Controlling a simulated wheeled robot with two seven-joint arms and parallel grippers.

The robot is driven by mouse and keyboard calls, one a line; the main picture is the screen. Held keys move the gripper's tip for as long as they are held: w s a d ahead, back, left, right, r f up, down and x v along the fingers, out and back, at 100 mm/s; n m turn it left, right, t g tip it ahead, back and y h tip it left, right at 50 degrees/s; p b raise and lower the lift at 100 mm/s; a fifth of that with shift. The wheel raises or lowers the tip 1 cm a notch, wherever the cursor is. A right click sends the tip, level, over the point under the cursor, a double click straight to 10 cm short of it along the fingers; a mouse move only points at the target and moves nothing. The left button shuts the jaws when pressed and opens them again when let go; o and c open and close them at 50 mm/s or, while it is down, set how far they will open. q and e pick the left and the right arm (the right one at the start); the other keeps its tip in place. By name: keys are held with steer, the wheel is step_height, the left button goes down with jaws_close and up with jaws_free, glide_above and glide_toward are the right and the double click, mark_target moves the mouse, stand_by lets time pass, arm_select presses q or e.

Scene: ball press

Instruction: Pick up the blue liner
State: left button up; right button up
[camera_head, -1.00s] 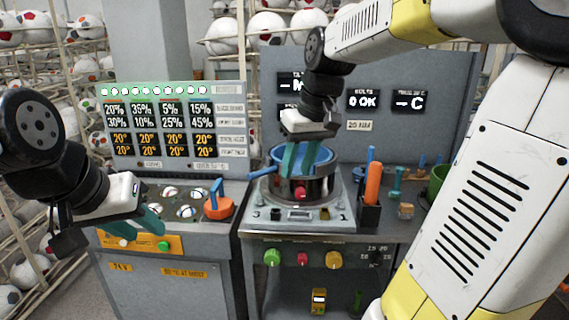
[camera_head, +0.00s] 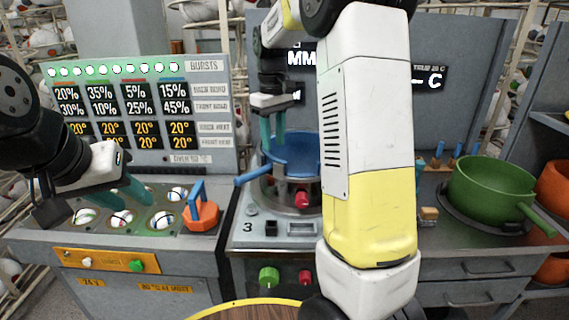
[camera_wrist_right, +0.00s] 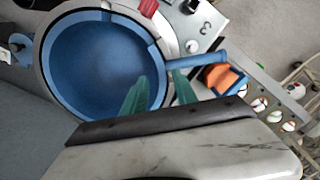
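The blue liner (camera_head: 300,158) is a round bowl with a straight handle (camera_head: 253,174), seated in the metal press (camera_head: 285,192) on the middle bench. It fills the left of the right wrist view (camera_wrist_right: 95,62). My right gripper (camera_head: 272,138) points down at the liner's left rim, near the handle. In the right wrist view its teal fingers (camera_wrist_right: 160,77) are apart, one over the bowl's inside and one outside the rim; whether they touch the wall I cannot tell. My left gripper (camera_head: 125,203) is open and empty over the left bench. My right arm hides the liner's right edge.
An orange block with a blue handle (camera_head: 202,212) stands left of the press, beside several balls in sockets (camera_head: 122,218). A green pot (camera_head: 490,188) sits on the right counter. A display board (camera_head: 140,115) stands behind the left bench.

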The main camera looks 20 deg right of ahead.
steer(key=shift+f, duration=2.4)
jaws_close()
